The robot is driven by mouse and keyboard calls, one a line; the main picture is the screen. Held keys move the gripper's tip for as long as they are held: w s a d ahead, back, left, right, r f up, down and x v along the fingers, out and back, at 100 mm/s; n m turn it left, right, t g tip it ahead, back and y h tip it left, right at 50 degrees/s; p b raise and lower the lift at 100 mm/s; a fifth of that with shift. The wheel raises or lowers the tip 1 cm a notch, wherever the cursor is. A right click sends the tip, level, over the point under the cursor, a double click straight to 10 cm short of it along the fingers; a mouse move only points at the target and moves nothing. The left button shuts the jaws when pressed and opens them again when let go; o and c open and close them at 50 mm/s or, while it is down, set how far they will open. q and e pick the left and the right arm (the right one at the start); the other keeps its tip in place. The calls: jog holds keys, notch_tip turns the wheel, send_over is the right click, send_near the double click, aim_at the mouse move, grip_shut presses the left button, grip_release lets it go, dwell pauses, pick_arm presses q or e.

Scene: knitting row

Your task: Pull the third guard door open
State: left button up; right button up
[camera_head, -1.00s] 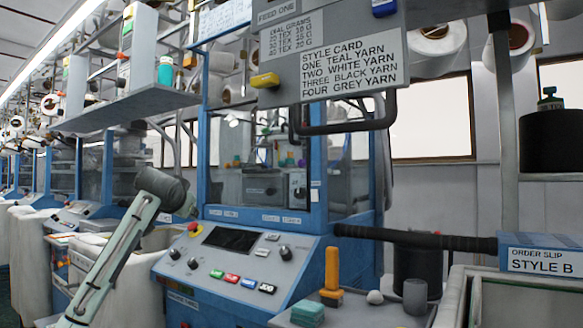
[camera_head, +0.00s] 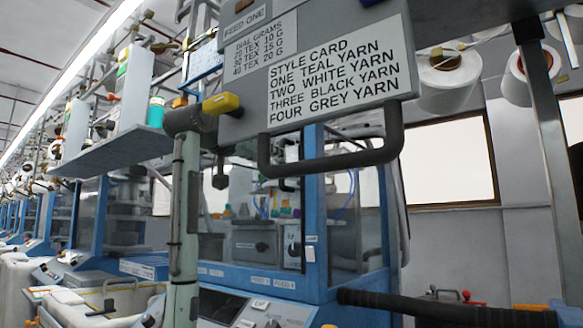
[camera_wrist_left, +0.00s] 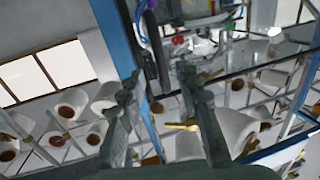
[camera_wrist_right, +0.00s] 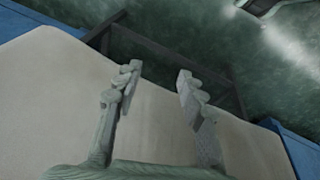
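A blue-framed machine with clear guard panes stands in the middle of the head view; its pane (camera_head: 245,200) looks closed. A small black handle (camera_head: 287,168) shows near the blue post (camera_head: 315,200). I cannot read which door is the third. My right gripper (camera_wrist_right: 155,85) is open and empty.
A shelf (camera_head: 120,150) stands at left. A dark padded bar (camera_head: 440,305) crosses at lower right. A beige surface (camera_wrist_right: 60,100) lies under the right gripper.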

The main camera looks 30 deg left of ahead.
pick_arm(q)
jog(key=p, duration=0.2)
send_over(282, 181)
jog(key=shift+w+a+r, duration=0.1)
jog(key=shift+w+a, duration=0.15)
jog(key=shift+w, duration=0.05)
pick_arm(e)
jog(key=s+d+f+g, duration=0.1)
jog(key=s+f, duration=0.4)
jog(key=f, duration=0.1)
jog(key=shift+f, duration=0.4)
pick_arm(q)
grip_shut()
